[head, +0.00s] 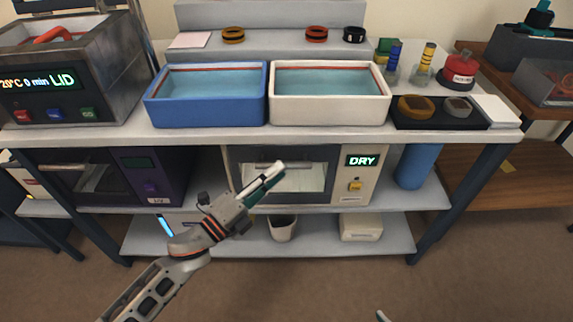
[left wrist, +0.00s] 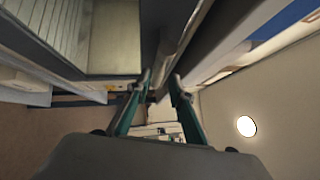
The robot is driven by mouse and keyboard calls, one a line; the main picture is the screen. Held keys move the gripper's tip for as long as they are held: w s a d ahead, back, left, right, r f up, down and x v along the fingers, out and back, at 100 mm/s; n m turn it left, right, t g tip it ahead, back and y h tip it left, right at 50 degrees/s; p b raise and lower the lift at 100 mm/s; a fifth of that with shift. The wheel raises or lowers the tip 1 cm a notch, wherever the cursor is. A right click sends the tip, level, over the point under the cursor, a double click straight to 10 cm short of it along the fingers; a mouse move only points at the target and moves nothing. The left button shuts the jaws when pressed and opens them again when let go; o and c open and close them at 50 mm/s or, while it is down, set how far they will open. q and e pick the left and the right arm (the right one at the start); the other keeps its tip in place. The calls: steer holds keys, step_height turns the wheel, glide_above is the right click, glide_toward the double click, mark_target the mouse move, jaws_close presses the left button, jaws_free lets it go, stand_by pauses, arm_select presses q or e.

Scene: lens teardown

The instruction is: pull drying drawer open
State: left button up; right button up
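The drying unit (head: 357,185) with its green DRY display stands on the shelf under the bench. Its drawer front (head: 301,176) has a light window and a pale bar handle along the top. My left gripper (head: 274,172) reaches up to the handle and hides part of it. In the left wrist view the two fingertips (left wrist: 161,82) are apart, with a long bar (left wrist: 180,38) running down towards the gap between them. I cannot tell whether they touch it. A pale tip at the bottom edge of the head view may be my right gripper (head: 383,315); its fingers are hidden.
Above stand a blue basin (head: 206,110) and a white basin (head: 330,110) on the bench (head: 200,134). A purple-panelled unit (head: 150,178) is left of the drying unit, a blue cylinder (head: 418,166) right of it. A white cup (head: 283,229) and pale box (head: 361,228) sit below.

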mark_target(287, 166)
arm_select(q)
steer(key=shift+x, duration=2.15)
steer(key=shift+f, duration=0.1)
arm_select(e)
steer(key=shift+a, duration=0.25)
arm_select(q)
steer(key=shift+c, duration=0.5)
jaws_close()
arm_select(e)
steer(key=shift+w+r, duration=0.1)
